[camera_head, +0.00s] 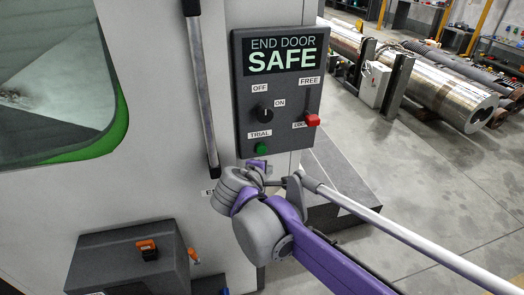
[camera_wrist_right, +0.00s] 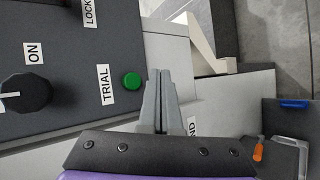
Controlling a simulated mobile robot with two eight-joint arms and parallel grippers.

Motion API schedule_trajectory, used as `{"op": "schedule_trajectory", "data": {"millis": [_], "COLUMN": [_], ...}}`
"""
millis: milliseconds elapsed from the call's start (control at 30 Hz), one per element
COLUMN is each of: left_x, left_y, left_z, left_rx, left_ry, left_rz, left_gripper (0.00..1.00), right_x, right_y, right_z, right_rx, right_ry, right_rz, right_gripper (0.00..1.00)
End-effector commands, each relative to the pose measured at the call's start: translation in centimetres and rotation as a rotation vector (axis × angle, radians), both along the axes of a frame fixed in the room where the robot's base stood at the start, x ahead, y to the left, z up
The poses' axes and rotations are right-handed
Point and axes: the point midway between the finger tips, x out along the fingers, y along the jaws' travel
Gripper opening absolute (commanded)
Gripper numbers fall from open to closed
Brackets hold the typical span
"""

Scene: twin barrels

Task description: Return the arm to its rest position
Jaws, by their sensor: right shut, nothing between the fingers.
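My right arm (camera_head: 335,268), purple and grey, reaches in from the lower right to just under the control panel (camera_head: 244,75). Its gripper (camera_wrist_right: 160,72) is shut and empty in the right wrist view, its tips beside the green TRIAL button (camera_wrist_right: 132,81) with a gap visible between them in the picture. In the head view the green button (camera_head: 262,149) shows just above my wrist; the fingertips are hard to make out there. My left gripper is not in view.
The panel screen (camera_head: 284,54) reads END DOOR SAFE. A black knob (camera_head: 265,113) and a red handle (camera_head: 312,120) by the LOCK label sit on it. A vertical bar handle (camera_head: 201,90) is left; a dark box (camera_head: 125,262) juts out below.

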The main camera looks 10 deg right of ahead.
Motion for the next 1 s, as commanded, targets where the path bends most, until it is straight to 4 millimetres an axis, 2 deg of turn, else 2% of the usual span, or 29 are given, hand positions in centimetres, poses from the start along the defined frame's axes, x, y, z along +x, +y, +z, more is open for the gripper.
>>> {"op": "schedule_trajectory", "data": {"millis": [167, 267, 367, 500, 600, 700, 833, 1000], "left_x": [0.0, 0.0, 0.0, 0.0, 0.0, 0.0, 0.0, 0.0], "left_y": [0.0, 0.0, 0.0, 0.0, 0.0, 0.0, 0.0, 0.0], "left_z": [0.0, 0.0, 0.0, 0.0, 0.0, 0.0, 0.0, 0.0], "left_rx": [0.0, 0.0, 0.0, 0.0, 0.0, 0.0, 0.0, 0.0], "left_ry": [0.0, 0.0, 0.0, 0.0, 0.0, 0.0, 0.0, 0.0], "left_rz": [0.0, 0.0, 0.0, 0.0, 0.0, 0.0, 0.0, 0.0], "left_gripper": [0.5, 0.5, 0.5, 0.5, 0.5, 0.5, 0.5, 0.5], "right_x": [0.0, -1.1, -4.4, -11.4, -16.1, -19.6, -22.2, -23.0], "right_y": [0.0, -0.9, -2.9, -5.3, -5.6, -5.1, -4.3, -3.8], "right_z": [0.0, -0.8, -3.2, -8.3, -11.8, -14.5, -16.6, -17.2], "right_rx": [0.002, 0.05, 0.194, 0.517, 0.75, 0.944, 1.107, 1.174], "right_ry": [0.001, 0.007, 0.024, 0.043, 0.043, 0.037, 0.029, 0.026], "right_rz": [-0.001, -0.031, -0.12, -0.323, -0.475, -0.603, -0.708, -0.749], "right_gripper": [0.0, 0.0, 0.0, 0.0, 0.0, 0.0, 0.0, 0.0]}}
